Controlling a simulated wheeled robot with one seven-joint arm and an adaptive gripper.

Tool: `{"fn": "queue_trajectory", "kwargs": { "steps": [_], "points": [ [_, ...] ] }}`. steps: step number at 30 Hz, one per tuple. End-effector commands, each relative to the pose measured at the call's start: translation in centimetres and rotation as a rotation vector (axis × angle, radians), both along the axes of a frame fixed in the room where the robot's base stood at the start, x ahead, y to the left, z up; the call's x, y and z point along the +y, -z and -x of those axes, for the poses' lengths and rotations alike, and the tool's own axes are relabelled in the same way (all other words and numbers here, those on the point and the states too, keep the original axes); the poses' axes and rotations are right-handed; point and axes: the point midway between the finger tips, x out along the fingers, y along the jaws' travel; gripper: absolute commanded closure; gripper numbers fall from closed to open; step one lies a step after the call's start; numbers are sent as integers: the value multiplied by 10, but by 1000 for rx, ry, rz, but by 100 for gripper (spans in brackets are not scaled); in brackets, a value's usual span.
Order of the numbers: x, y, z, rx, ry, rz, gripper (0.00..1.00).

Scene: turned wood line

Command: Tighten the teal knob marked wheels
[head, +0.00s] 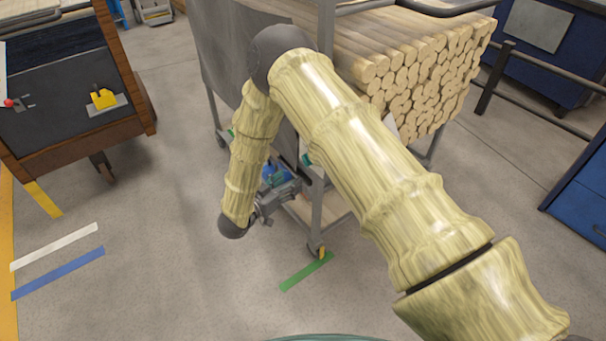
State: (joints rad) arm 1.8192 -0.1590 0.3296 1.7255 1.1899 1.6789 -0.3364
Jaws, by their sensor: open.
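A small teal part (306,159) shows beside the front post of the grey cart (318,205), partly hidden by my arm. It may be the knob, but it is too small to read any marking. My gripper (292,188) is low at the cart's front, just left of that post and a little below the teal part. Its jaws are open, and I see nothing held. Blue and teal bits (270,172) show right by the gripper; I cannot tell what they belong to. My arm hides much of the cart's front.
The cart carries stacked round logs (420,75) and stands on casters (317,250). A green floor strip (306,272) lies before it. A dark wood-framed bench (75,105) stands left, blue cabinets (585,200) right, with a dark rail (545,65) behind.

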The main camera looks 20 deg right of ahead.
Motion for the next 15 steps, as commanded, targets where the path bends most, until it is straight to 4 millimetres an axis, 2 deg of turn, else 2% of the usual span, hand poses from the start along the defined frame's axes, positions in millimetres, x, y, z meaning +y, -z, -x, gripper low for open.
{"fn": "queue_trajectory", "kwargs": {
  "steps": [3, 8, 11, 15],
  "points": [
    [20, -12, -6, -57, 129, 49, 42],
    [34, -27, -4, -78, 233, 83, 42],
    [35, -31, -4, -80, 257, 90, 42],
    [23, -32, -7, -80, 262, 93, 42]
  ]
}}
